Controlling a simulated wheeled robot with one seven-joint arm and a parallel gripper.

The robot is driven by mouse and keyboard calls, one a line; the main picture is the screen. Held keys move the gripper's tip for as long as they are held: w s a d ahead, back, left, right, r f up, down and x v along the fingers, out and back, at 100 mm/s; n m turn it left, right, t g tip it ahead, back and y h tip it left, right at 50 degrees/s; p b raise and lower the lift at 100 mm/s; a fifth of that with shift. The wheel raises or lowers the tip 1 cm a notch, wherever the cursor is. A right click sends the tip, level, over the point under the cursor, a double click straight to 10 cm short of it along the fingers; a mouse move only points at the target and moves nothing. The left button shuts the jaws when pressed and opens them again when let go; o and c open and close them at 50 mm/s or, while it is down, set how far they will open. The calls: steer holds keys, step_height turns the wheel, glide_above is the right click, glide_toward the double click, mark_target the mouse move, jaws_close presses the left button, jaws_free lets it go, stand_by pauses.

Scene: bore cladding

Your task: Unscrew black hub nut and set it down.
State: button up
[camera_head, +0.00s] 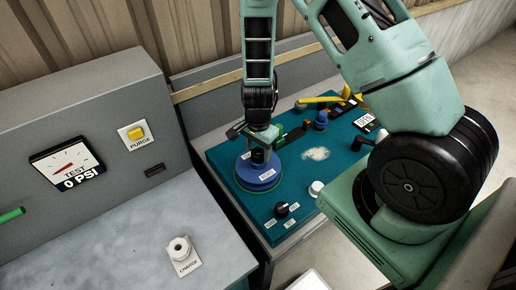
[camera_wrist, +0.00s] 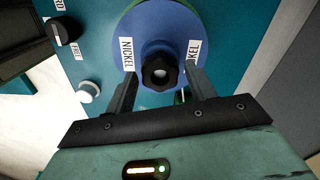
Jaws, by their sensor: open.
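The black hub nut (camera_wrist: 160,72) is a lobed knob at the centre of a blue disc (camera_wrist: 136,22) with labels reading NICKEL. In the wrist view my gripper (camera_wrist: 160,82) is open, with one finger on each side of the nut and a visible gap to both. In the head view my gripper (camera_head: 258,146) points down over the blue disc (camera_head: 260,180), which lies on a teal panel (camera_head: 297,180). The nut is mostly hidden there by the gripper.
A black knob (camera_head: 282,208) and a white knob (camera_head: 317,188) stand on the panel near the disc. Yellow-handled tools (camera_head: 318,100) lie at the back. At left is a grey console with a gauge (camera_head: 68,165) reading 0 PSI. Some teal surface right of the disc is clear.

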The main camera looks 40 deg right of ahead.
steer(key=shift+m, duration=0.8)
steer(key=c, duration=0.5)
steer(key=shift+n, duration=1.8)
steer(key=shift+c, duration=0.2)
steer(key=shift+n, duration=0.8)
steer(key=shift+n, duration=0.6)
steer(key=shift+n+b, duration=0.3)
steer(key=shift+n, duration=0.8)
